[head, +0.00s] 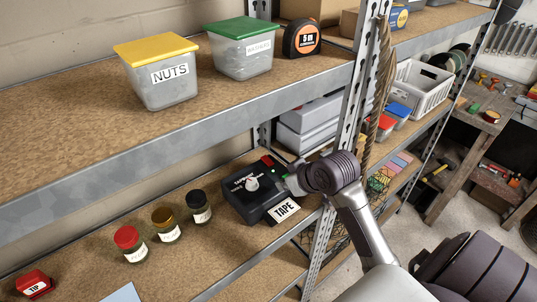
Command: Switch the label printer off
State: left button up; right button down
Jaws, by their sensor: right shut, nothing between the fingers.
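The label printer (241,207) is a dark box on the lower shelf, with a pale round knob on its top. The wrist and gripper hide part of that side, and the switch's state cannot be made out. My left gripper is not in view.
Three small jars (168,226) with red, amber and black lids stand left of the printer. A red TIP box (35,284) is at the far left. A metal shelf post (322,235) rises close to my right arm.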

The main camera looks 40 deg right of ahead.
jog(key=w+d+r+t, duration=0.2)
jog(key=w+d+r, duration=0.2)
jog(key=r, duration=0.4)
jog(key=shift+w+d+r+m, duration=0.25)
jog(key=shift+w+d+m, duration=0.05)
jog(key=shift+d, duration=0.25)
jog(key=p, duration=0.2)
send_over(269, 161)
jog(key=s, duration=0.1)
notch_tip(269, 161, down, 5)
jog(key=shift+s+f, duration=0.15)
jog(key=f, duration=0.1)
jog(key=w+f+p, duration=0.1)
jog(key=f, duration=0.1)
jog(key=shift+f, duration=0.3)
jog(key=shift+f+p, duration=0.35)
jog(key=shift+f, duration=0.2)
jog(key=shift+w, duration=0.1)
